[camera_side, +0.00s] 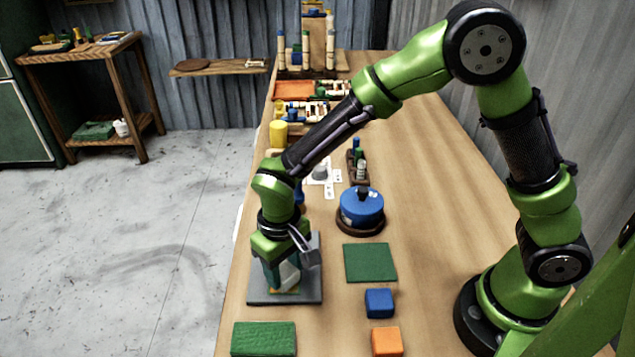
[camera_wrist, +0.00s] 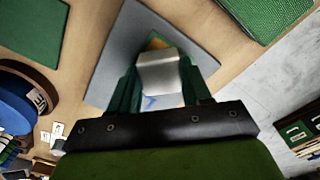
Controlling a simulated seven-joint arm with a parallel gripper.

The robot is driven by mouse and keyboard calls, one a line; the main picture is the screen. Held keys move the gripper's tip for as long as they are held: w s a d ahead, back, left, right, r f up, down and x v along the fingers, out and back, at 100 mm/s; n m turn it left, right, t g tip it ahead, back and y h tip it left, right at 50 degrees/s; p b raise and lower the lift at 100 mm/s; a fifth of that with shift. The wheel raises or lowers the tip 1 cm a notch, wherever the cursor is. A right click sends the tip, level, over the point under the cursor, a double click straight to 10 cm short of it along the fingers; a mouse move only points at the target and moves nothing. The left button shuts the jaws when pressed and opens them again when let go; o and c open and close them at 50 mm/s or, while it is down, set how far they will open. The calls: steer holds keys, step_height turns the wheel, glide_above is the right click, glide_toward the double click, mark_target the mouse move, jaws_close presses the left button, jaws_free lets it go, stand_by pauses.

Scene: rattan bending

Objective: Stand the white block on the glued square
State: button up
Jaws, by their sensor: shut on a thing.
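The white block (camera_wrist: 162,74) is between the two dark green fingers of my gripper (camera_wrist: 160,88), which is shut on it. In the side view the block (camera_side: 290,274) shows as a pale patch under my gripper (camera_side: 283,272), partly hidden by the fingers. Below it is the grey plate (camera_side: 312,290). An orange square (camera_side: 285,291) on the plate shows at the block's lower end; the wrist view shows an orange and green edge of it (camera_wrist: 156,42) beyond the block. I cannot tell whether the block touches the square.
A green textured block (camera_side: 263,339) lies in front of the plate. A green mat (camera_side: 370,262), a blue block (camera_side: 379,303) and an orange block (camera_side: 386,341) are to the right. A round blue-topped object (camera_side: 361,208) stands behind the mat. Racks and tools fill the table's far end.

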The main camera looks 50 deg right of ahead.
mark_target(285, 271)
steer(key=shift+f, duration=0.1)
steer(key=o, duration=1)
steer(key=shift+o, duration=0.2)
step_height(285, 271, up, 12)
steer(key=s+d+r+m+t+y, duration=0.1)
steer(key=s+d+r+m+t, duration=0.1)
steer(key=d, duration=0.6)
steer(key=s+d+r+m+t+y, duration=0.1)
steer(key=s+d+r+m+t, duration=0.1)
steer(key=s+d+r+t, duration=0.3)
steer(key=s+d+r, duration=0.2)
steer(key=s+d, duration=0.1)
steer(key=s, duration=0.1)
steer(key=shift+d+r, duration=0.3)
steer(key=shift+d, duration=0.1)
